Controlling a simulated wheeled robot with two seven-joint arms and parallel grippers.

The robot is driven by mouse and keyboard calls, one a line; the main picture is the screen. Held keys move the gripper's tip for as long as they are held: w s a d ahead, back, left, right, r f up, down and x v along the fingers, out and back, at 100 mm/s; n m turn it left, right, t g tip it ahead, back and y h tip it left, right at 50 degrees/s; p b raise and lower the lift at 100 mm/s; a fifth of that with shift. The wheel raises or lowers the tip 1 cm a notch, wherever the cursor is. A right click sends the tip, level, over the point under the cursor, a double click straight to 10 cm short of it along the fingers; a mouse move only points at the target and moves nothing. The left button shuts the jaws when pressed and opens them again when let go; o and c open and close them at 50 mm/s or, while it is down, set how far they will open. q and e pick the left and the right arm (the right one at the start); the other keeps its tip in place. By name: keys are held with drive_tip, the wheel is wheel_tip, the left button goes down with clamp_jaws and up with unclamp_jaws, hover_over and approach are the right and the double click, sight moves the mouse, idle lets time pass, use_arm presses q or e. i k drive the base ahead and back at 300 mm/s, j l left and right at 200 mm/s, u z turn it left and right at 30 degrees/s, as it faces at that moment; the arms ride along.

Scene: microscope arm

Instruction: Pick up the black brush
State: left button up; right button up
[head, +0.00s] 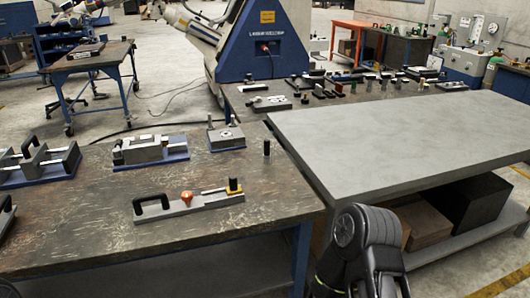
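I cannot single out a black brush for certain. On the worn dark table (110,240) in front of me lies a long grey tool (208,202) with a black loop handle, a copper-coloured knob and a yellow-and-black block at its right end. A small black upright cylinder (266,147) stands near the table's right edge. Several small dark items, too small to identify, lie on the far table. A black jointed part of my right arm shows at the bottom, right of centre; no fingertips are visible on it. My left gripper is not visible.
Blue-based fixtures (150,150) line the back of the dark table. A bare grey table (410,140) stands on the right, with boxes (425,222) on its lower shelf. A far table holds a row of small tools (325,92). A blue machine base (263,45) stands behind.

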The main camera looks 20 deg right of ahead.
sight(267, 156)
drive_tip(key=i+l, duration=0.1)
drive_tip(key=l, duration=0.45)
drive_tip(key=i+l, duration=0.1)
drive_tip(key=l, duration=0.45)
drive_tip(key=i+l, duration=0.1)
drive_tip(key=l, duration=0.45)
drive_tip(key=u, duration=1.25)
